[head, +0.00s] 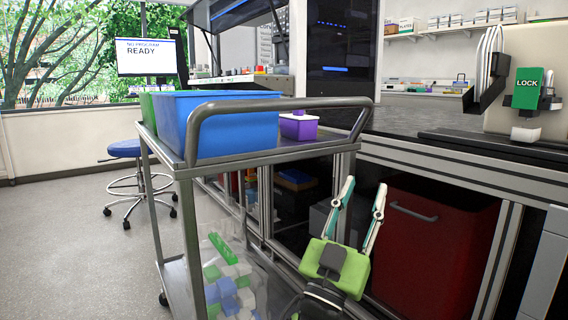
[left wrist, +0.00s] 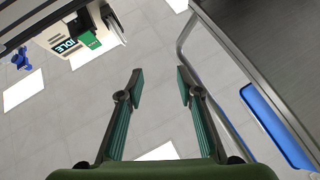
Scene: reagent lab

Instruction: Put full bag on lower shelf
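A clear bag (head: 228,290) with green, blue and white pieces in it stands at the lower level of the metal cart, behind a front post. The lower shelf (head: 177,283) shows only in part, left of the bag. The bag's base is cut off by the picture's bottom edge. My left gripper (head: 365,186) is open and empty, fingers up, to the right of the bag and apart from it. My right gripper is not in view.
The cart's top shelf (head: 296,150) holds a blue bin (head: 222,125), a green bin and a purple box (head: 298,126). A push handle (head: 280,104) rises at its near end. A red bin (head: 428,240) stands under the counter to the right. The floor (head: 75,240) at left is clear around a blue stool (head: 126,148).

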